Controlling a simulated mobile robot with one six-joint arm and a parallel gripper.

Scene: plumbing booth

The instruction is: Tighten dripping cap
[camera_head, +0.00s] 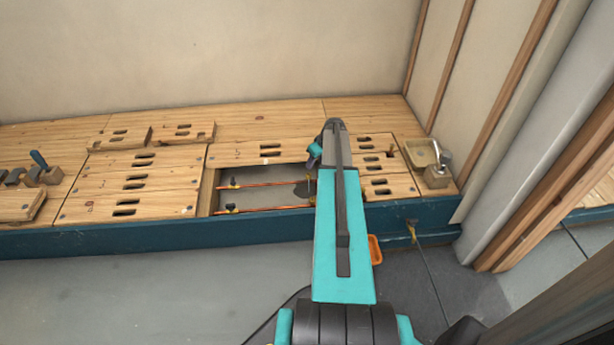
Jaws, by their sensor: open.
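Two copper pipes run side by side in an open recess of the wooden deck: the rear pipe (270,185) and the front pipe (270,209). No drip is visible, and I cannot tell which fitting is the cap. My arm reaches over the right part of the recess and hides the pipes' right ends.
Slotted wooden panels (130,188) surround the recess. Two loose panels (183,132) lie behind. A blue-handled tool (39,160) stands left. A tan tray (421,152) and a metal piece on a block (441,166) stand right. A blue front board (150,237) edges the deck.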

